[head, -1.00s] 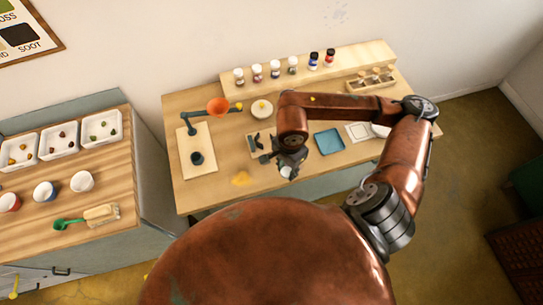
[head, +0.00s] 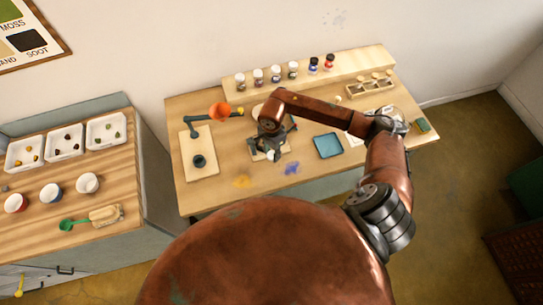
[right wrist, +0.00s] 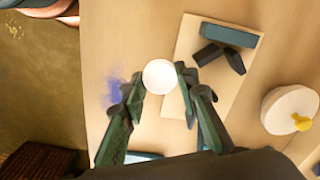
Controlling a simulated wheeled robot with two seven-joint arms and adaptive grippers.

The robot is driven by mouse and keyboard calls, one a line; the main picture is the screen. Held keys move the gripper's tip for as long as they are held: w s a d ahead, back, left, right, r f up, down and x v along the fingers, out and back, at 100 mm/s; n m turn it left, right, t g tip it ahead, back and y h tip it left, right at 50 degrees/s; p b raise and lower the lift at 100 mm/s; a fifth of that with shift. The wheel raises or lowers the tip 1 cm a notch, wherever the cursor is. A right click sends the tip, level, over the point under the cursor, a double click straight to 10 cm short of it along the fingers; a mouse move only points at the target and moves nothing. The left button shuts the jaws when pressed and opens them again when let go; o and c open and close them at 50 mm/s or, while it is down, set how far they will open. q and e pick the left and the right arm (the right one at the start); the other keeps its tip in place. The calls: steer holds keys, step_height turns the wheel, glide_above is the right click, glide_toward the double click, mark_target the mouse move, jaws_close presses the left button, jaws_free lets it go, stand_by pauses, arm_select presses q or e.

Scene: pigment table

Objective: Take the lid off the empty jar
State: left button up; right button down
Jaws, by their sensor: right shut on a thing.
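My right gripper (head: 268,150) is shut on a small jar with a round white lid (right wrist: 159,76). In the right wrist view the lid lies between the two fingertips and is seen from above; the jar's body and contents are hidden. In the head view the jar (head: 270,156) shows as a small pale shape under the gripper. The gripper is over the front part of a pale board (right wrist: 185,90) that carries dark angled blocks (right wrist: 220,58). The jar appears beside the blocks, apart from them. My left gripper is out of view.
Several lidded jars (head: 275,73) stand on the back shelf. A white round pot with a yellow knob (right wrist: 290,110) stands near the board. A blue tray (head: 328,145) lies to the right.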

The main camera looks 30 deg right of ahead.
mark_target(272, 155)
step_height(272, 155, down, 2)
steer(key=shift+f+p, duration=0.25)
steer(key=shift+p, duration=0.25)
steer(key=shift+f, duration=0.25)
steer(key=shift+f, duration=0.1)
steer(key=shift+f, duration=0.15)
steer(key=c, duration=1.8)
jaws_free()
steer(key=shift+o, duration=0.2)
